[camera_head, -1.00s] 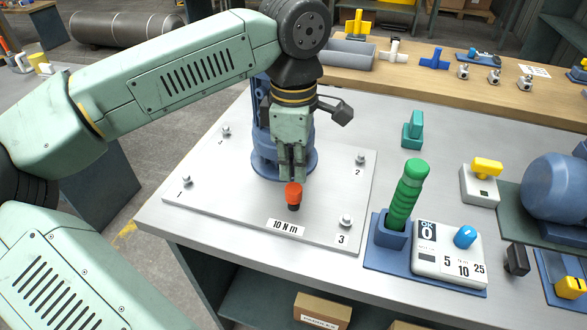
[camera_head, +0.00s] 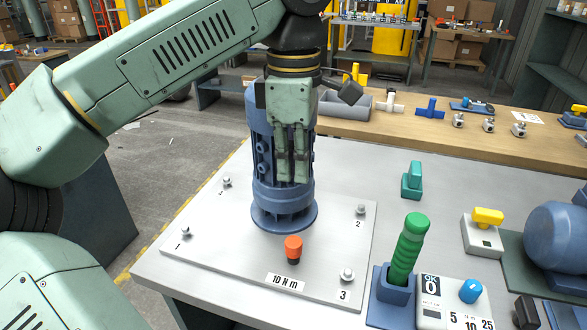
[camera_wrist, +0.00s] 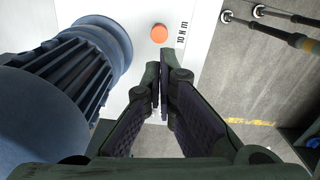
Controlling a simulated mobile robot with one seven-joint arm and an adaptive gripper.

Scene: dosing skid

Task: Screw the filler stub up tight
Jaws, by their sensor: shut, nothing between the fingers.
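The filler stub (camera_head: 293,246), with an orange-red top and a dark lower part, stands upright on the grey plate (camera_head: 215,243) just behind the "10 N m" label. My gripper (camera_head: 293,182) is shut and empty. It hangs pointing down above the stub, clear of it, in front of the blue motor-like unit (camera_head: 268,205). In the wrist view the stub's round orange top (camera_wrist: 159,33) lies beyond the closed fingertips (camera_wrist: 158,77). How far the stub is screwed in cannot be told.
Numbered bolts stand at the plate's corners, including bolt 3 (camera_head: 347,275). To the right are a green-handled tool (camera_head: 409,250) in a blue holder, a dial box (camera_head: 455,304), a teal handle (camera_head: 412,180) and a yellow-handled box (camera_head: 484,232).

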